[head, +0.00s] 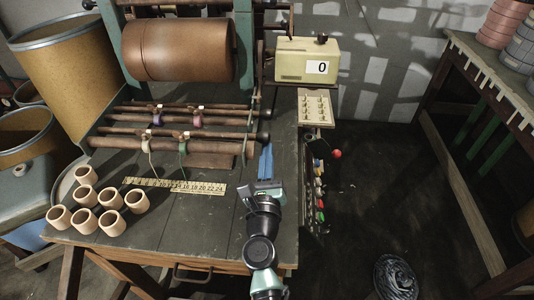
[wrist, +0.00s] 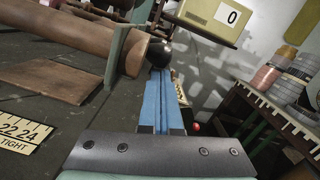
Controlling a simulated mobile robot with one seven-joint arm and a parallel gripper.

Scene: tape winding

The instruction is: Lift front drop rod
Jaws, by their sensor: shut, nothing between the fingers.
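The front drop rod (head: 210,147) is a long brown rod across the front of the winding machine. A black ball knob (head: 263,138) is at its right end. In the wrist view the knob (wrist: 160,57) appears just beyond the fingertips, beside a green bracket. My gripper (head: 266,148) is shut and empty, with its blue fingers pointing toward the knob. In the wrist view the gripper (wrist: 159,74) has its fingers side by side, their tips close to the knob. I cannot tell whether they touch it.
A yellow ruler (head: 175,186) and several wooden cores (head: 85,220) lie on the table to the left. A second rod (head: 200,119) with its own knob lies behind. A cream counter box (head: 305,60) stands at the back right. Bare tabletop surrounds my arm.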

